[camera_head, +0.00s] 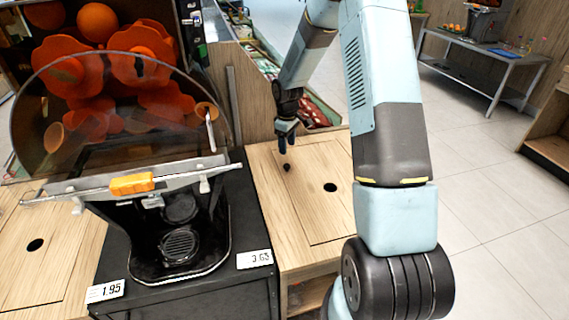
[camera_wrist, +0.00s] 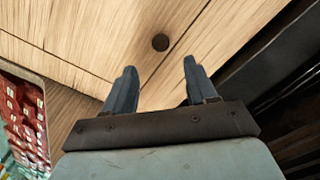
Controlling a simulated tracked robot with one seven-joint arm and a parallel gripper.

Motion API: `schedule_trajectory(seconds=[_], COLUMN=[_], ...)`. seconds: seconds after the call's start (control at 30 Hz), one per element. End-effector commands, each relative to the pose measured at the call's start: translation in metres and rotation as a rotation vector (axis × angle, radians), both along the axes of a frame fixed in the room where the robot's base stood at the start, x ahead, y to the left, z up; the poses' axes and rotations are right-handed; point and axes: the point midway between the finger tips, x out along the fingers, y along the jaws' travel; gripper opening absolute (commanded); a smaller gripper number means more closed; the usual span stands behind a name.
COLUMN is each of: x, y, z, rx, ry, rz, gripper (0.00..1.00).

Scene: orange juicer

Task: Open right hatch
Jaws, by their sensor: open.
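The right hatch (camera_head: 318,215) is a pale wooden panel in the counter right of the juicer, lying flat and closed, with a dark round finger hole (camera_head: 330,187). My gripper (camera_head: 287,136) hangs above the hatch's far left part, fingers pointing down. A small dark spot lies on the wood just below it; I cannot tell if it is a hole or a shadow. In the wrist view my gripper (camera_wrist: 160,68) is open and empty, its two fingers apart. A round hole (camera_wrist: 160,42) shows just beyond the fingertips, beside a panel seam.
The orange juicer (camera_head: 135,150), with a clear curved cover and a tap bar, stands left on a black cabinet with price tags. Another wooden panel with a hole (camera_head: 35,245) lies at the far left. A grey table (camera_head: 485,60) stands at the back right. The tiled floor is clear.

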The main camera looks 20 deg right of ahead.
Motion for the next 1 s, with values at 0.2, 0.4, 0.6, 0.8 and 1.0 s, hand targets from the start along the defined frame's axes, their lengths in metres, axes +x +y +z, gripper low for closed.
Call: schedule_trajectory(seconds=[0.2, 0.4, 0.6, 0.8, 1.0], x=[-0.001, -0.001, 0.000, 0.000, 0.000], y=[0.001, 0.001, 0.001, 0.001, 0.001], z=[-0.040, -0.071, -0.087, -0.090, -0.090], rx=[0.000, 0.001, 0.001, 0.000, 0.000], ry=[0.003, 0.002, 0.001, 0.000, 0.000], rz=[0.001, 0.000, 0.000, 0.000, 0.001], gripper=[0.57, 0.57, 0.57, 0.57, 0.54])
